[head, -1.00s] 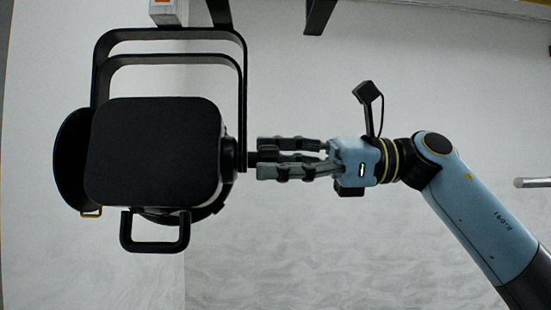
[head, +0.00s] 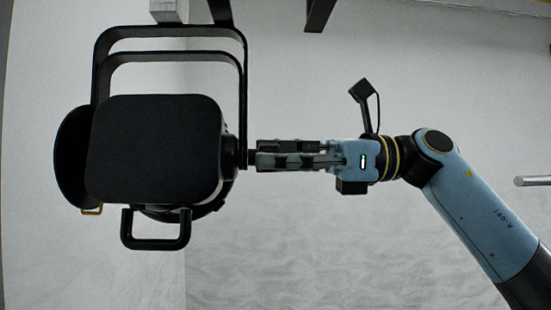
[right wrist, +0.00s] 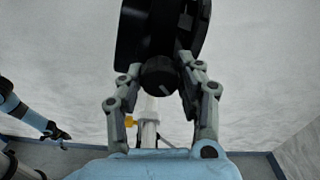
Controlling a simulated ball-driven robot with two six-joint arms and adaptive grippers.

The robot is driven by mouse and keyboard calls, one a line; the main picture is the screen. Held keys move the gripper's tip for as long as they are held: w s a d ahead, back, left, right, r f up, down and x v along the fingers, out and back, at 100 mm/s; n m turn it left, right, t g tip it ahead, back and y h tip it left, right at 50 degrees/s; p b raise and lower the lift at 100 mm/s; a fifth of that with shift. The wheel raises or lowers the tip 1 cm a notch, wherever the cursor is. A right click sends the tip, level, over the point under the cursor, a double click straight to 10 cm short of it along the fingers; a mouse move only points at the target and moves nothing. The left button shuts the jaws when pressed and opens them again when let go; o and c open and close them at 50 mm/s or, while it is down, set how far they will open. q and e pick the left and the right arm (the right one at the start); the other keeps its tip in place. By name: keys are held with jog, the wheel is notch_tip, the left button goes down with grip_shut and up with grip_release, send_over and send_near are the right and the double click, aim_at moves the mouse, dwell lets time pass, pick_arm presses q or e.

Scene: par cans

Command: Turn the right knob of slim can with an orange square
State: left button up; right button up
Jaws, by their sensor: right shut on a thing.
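The slim can (head: 155,150) is a black lamp body hanging in a double black yoke, with a loop handle below. Its right knob (head: 244,160) sticks out on the right side by the yoke arm. My right gripper (head: 258,158) reaches in from the right, shut on this knob. In the right wrist view, the round dark knob (right wrist: 158,76) with a pale mark sits between the fingers. No orange square shows now on the pale block (head: 168,12) above the can. My left gripper (right wrist: 58,134) shows small in the right wrist view, too small to judge its jaws.
A dark bracket (head: 318,15) hangs at the top, right of the can. A pale rod end (head: 533,181) shows at the right edge. The space below the can and around my right forearm looks clear before the pale wall.

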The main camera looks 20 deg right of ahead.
jog(key=m, duration=0.3)
jog(key=shift+r+m+p, duration=0.15)
jog(key=shift+m+p, duration=0.15)
jog(key=m+p, duration=0.1)
jog(key=m, duration=0.2)
jog(key=shift+m+p, duration=0.3)
jog(key=m+p, duration=0.3)
jog(key=m, duration=0.1)
jog(key=shift+r, duration=0.1)
jog(key=shift+m+p, duration=1.35)
jog(key=shift+m, duration=0.65)
jog(key=o, duration=1.2)
jog(key=shift+f, duration=0.2)
jog(key=shift+c, duration=0.2)
jog(key=v, duration=1.2)
